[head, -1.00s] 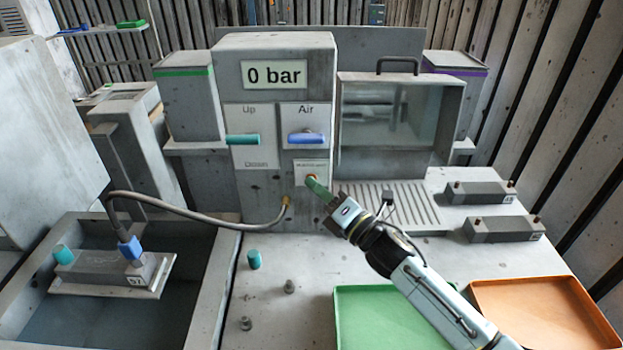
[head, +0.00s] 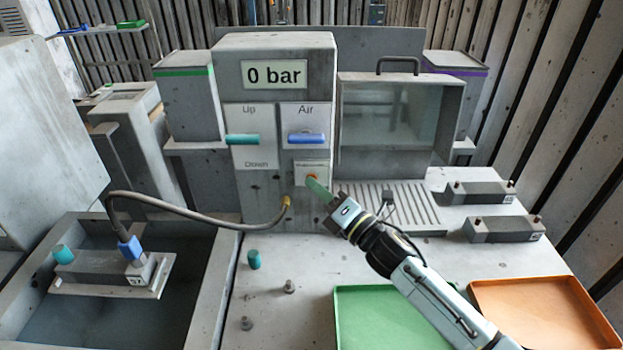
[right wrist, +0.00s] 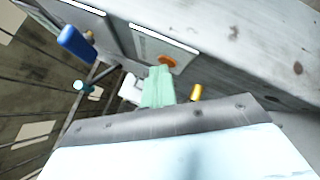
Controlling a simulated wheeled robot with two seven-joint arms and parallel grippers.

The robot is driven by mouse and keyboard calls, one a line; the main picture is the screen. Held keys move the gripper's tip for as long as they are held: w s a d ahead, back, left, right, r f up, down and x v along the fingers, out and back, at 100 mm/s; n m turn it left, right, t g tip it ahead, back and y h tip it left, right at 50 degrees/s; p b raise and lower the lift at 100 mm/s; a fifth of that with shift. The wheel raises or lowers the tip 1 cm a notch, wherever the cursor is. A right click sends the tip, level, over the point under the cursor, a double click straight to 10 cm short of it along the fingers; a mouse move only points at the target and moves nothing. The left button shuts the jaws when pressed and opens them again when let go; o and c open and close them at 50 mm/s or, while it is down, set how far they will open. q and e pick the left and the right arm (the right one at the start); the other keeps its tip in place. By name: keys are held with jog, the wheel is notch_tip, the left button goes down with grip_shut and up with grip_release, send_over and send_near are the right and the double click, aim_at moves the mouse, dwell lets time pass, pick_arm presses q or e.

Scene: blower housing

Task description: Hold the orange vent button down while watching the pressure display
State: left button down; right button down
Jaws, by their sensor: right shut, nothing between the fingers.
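The orange vent button (head: 313,176) sits on a small white plate low on the front of the grey control housing. It also shows in the right wrist view (right wrist: 166,62). The pressure display (head: 274,75) at the top of the housing reads "0 bar". My right gripper (head: 311,184) has green fingers, shut and empty. Its tips are at the lower edge of the button and cover part of it in the head view. In the right wrist view the fingertips (right wrist: 160,72) lie just below the button; whether they touch it I cannot tell. My left gripper is not in view.
A teal lever (head: 242,139) and a blue lever (head: 306,138) stick out above the button. A hose (head: 190,217) runs from the housing to a block in the sunken basin at left. Green (head: 350,300) and orange (head: 540,305) trays lie at the front right.

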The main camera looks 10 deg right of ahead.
jog(key=shift+s+a, duration=0.15)
jog(key=shift+s, duration=0.6)
jog(key=shift+s+p, duration=0.1)
jog(key=shift+p, duration=0.2)
jog(key=s, duration=0.2)
jog(key=s+a+p, duration=0.1)
jog(key=s, duration=0.1)
jog(key=shift+s, duration=0.4)
